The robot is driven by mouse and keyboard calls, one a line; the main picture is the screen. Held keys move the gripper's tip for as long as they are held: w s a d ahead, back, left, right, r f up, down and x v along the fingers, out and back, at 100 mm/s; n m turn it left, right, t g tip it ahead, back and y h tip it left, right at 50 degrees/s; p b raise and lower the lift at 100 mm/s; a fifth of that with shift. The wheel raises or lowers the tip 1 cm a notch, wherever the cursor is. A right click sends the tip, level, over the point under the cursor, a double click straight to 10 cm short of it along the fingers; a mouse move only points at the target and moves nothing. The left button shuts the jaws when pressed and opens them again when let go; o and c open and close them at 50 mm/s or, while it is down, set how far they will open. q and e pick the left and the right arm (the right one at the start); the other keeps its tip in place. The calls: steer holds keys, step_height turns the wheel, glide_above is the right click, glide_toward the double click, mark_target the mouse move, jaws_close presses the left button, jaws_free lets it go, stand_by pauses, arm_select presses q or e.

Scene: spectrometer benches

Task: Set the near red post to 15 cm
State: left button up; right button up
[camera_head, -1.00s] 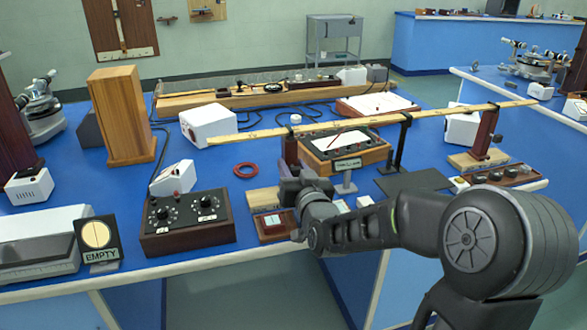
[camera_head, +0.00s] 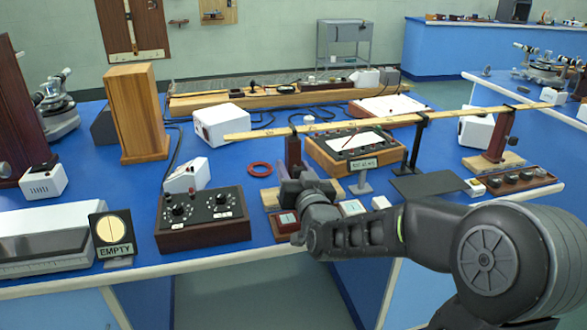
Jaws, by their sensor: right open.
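The near red post (camera_head: 293,151) is a dark red wooden upright on a pale wood base (camera_head: 270,198), left of centre near the bench front. A long yellow graduated bar (camera_head: 370,124) passes across its top. My right gripper (camera_head: 297,180) is in front of the post's lower part, with its jaws open. The gripper hides the lower post, and I cannot tell if they touch. A second dark red post (camera_head: 498,135) stands farther right on its own wood base. My left gripper is not in view.
A black support (camera_head: 416,148) stands under the bar. A wooden-cased meter (camera_head: 322,158) sits behind the gripper. A control box (camera_head: 203,222), an EMPTY sign (camera_head: 112,236) and a red ring (camera_head: 259,169) lie to the left. The bench's pale front edge (camera_head: 215,257) runs close by.

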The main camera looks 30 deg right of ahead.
steer(key=v, duration=0.7)
steer(key=shift+s+a, duration=0.1)
steer(key=shift+s, duration=0.15)
steer(key=shift+c, duration=0.3)
steer(key=shift+f, duration=0.1)
steer(key=n+b, duration=0.4)
steer(key=shift+w+d+f, duration=0.1)
steer(key=shift+d, duration=0.15)
steer(key=shift+n, duration=0.3)
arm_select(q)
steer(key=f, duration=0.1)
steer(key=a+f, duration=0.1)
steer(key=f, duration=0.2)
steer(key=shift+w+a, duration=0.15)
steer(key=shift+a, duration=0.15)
arm_select(e)
steer(key=shift+d+r, duration=0.1)
steer(key=shift+r, duration=0.15)
steer(key=shift+w, duration=0.1)
